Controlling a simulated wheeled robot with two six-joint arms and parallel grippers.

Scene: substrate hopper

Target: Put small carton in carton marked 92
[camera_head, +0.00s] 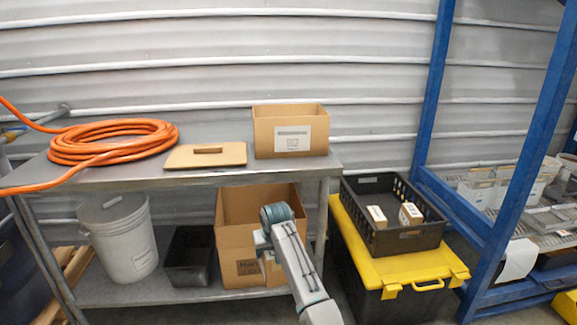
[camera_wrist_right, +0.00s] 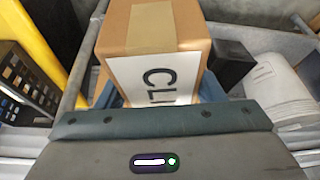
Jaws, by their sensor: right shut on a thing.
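A small taped carton (camera_wrist_right: 155,40) with a white label reading "CL" and a partly hidden mark fills the middle of the right wrist view. My right gripper (camera_head: 266,258) is shut on it, low in front of the table's lower shelf; in the head view the arm mostly hides it. A large open carton (camera_head: 229,205) stands on that shelf, just behind the gripper, with an unclear dark mark on its front. Another open carton (camera_head: 265,135) stands on the table top with a white label too small to read. I cannot read 92 on either. My left gripper is not in view.
On the metal table (camera_head: 110,180) lie an orange hose (camera_head: 110,140) and a tan lid (camera_head: 205,155). Below are a white bucket (camera_head: 122,240) and a black bin (camera_head: 189,256). At right, a black crate (camera_head: 395,240) holding small boxes sits on a yellow-lidded tote (camera_head: 385,273).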

